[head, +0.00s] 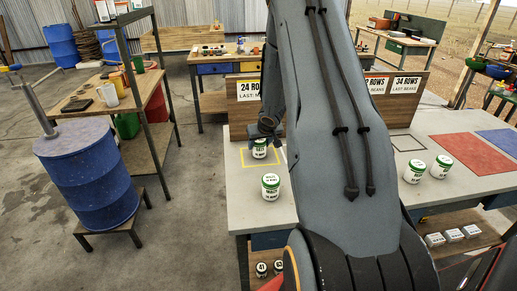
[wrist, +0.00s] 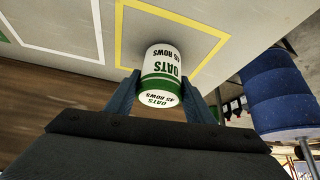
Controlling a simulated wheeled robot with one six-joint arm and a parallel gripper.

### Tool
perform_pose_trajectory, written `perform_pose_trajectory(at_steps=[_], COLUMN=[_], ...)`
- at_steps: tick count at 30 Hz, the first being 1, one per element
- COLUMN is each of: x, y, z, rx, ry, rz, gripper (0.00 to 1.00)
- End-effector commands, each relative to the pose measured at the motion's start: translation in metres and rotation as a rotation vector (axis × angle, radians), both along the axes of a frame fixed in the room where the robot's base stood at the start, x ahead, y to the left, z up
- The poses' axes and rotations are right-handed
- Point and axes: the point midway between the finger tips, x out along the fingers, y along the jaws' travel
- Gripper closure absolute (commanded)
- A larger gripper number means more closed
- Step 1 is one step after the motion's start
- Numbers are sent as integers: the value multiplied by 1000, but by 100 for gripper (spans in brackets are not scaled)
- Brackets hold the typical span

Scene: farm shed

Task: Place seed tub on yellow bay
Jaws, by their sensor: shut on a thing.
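My gripper (head: 266,134) is shut on a white seed tub with a green lid and green band (head: 260,149). In the wrist view, my gripper (wrist: 164,100) has one finger on each side of the tub (wrist: 161,72), whose label reads OATS and what looks like 45 ROWS. The yellow bay (head: 247,167) is a yellow outline on the grey table. It also shows in the wrist view (wrist: 119,40). The tub is upright within the outline in the head view. I cannot tell whether its base touches the table.
Another white and green tub (head: 270,187) stands in front of the yellow bay. Two more tubs (head: 414,169) stand on the right of the table. A wooden board with row signs (head: 243,108) stands behind the bay. A blue barrel (head: 90,175) is at the left.

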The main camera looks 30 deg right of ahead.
Motion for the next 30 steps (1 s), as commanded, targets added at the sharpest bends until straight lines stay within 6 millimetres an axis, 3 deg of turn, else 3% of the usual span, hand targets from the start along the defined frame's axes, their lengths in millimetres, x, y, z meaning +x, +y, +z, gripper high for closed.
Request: perform_pose_trajectory(at_steps=[14,15,18,30], x=[1,0,0,0], y=[0,0,0,0], z=[-7,-8,-7,-2], rx=[0,-1,-1,-1], ry=[-1,-1,-1,-1], rz=[0,1,1,1], gripper=[78,48,33,33])
